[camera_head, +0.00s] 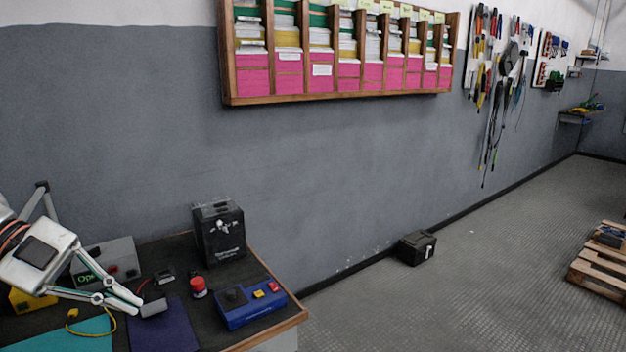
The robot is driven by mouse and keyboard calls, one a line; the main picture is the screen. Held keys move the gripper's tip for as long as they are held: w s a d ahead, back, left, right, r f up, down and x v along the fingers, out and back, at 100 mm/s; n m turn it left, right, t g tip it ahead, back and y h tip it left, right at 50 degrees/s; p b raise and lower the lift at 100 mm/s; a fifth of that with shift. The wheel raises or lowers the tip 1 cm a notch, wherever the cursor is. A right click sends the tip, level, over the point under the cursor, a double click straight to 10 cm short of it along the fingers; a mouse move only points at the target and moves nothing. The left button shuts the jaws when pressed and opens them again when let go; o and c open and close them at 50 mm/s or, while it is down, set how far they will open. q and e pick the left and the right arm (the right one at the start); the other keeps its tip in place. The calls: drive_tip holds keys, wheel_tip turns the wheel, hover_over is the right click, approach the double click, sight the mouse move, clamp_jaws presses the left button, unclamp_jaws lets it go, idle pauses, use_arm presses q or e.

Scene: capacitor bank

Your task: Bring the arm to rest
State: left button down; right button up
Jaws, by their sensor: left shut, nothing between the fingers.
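My left gripper (137,304) comes in from the left over the table (262,337). Its fingers are together, with nothing seen held between them. The fingertips are close to a small grey block (154,304) near the dark blue mat (165,330); I cannot tell whether they touch it. My right gripper is not in view.
On the table are a black box (219,233), a blue control box (250,304), a red knob (198,287), a grey box (118,259) and a teal mat (75,339).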

use_arm(q)
wheel_tip(320, 180, down, 26)
drive_tip(key=w+a+n+t+y, duration=0.15)
drive_tip(key=n+t+y, duration=0.25)
drive_tip(key=n+t, duration=0.95)
drive_tip(key=s+d+f+n+g+y, duration=0.1)
drive_tip(key=s+d+f+n+g, duration=0.1)
drive_tip(key=s+d+f, duration=0.4)
drive_tip(key=s+d+f+n+g+y, duration=0.2)
drive_tip(key=s+d+f, duration=0.4)
drive_tip(key=d+f, duration=0.3)
wheel_tip(320, 180, down, 4)
drive_tip(key=shift+s+r+n+g+p, duration=0.2)
drive_tip(key=shift+r+n+g+p, duration=0.1)
drive_tip(key=shift+n+g, duration=0.4)
